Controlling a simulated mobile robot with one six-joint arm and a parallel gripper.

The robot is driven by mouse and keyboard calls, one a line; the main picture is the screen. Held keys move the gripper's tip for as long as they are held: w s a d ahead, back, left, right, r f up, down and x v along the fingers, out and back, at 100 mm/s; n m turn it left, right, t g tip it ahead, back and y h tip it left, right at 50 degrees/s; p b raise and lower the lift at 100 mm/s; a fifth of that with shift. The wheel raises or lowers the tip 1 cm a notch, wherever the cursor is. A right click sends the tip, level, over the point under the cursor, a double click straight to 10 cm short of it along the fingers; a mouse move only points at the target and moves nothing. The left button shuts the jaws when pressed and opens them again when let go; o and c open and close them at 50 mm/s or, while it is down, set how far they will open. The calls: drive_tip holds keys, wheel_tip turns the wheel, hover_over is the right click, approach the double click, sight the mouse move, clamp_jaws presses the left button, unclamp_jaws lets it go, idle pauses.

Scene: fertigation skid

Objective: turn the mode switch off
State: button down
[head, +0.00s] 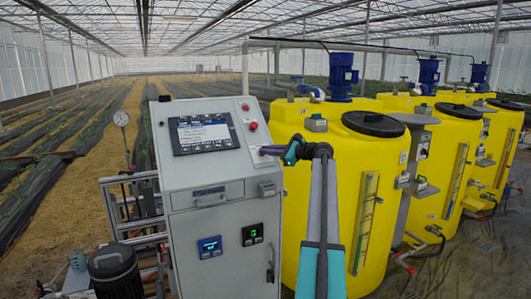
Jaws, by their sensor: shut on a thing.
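The grey control cabinet (230,195) stands left of centre, with a sloped panel on top. My gripper (264,151) reaches in from the right to the panel's right edge, below the red buttons. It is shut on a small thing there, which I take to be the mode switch. The fingers hide the switch, so its handle and position cannot be read.
A dark display (204,133) fills the panel's left part. A red button (253,125) sits just above my gripper. Yellow tanks (345,190) stand close on the right. A black motor (113,270) is at lower left.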

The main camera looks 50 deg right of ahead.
drive_tip(key=shift+w+r, duration=0.15)
drive_tip(key=shift+r, duration=0.05)
idle(0.3)
drive_tip(key=c, duration=1.9)
unclamp_jaws()
drive_tip(key=shift+w+f, duration=0.1)
drive_tip(key=shift+s+f, duration=0.1)
drive_tip(key=shift+s, duration=0.1)
drive_tip(key=b+v, duration=0.3)
drive_tip(key=v, duration=1)
drive_tip(key=shift+s+d+r, duration=0.2)
drive_tip(key=shift+s, duration=0.15)
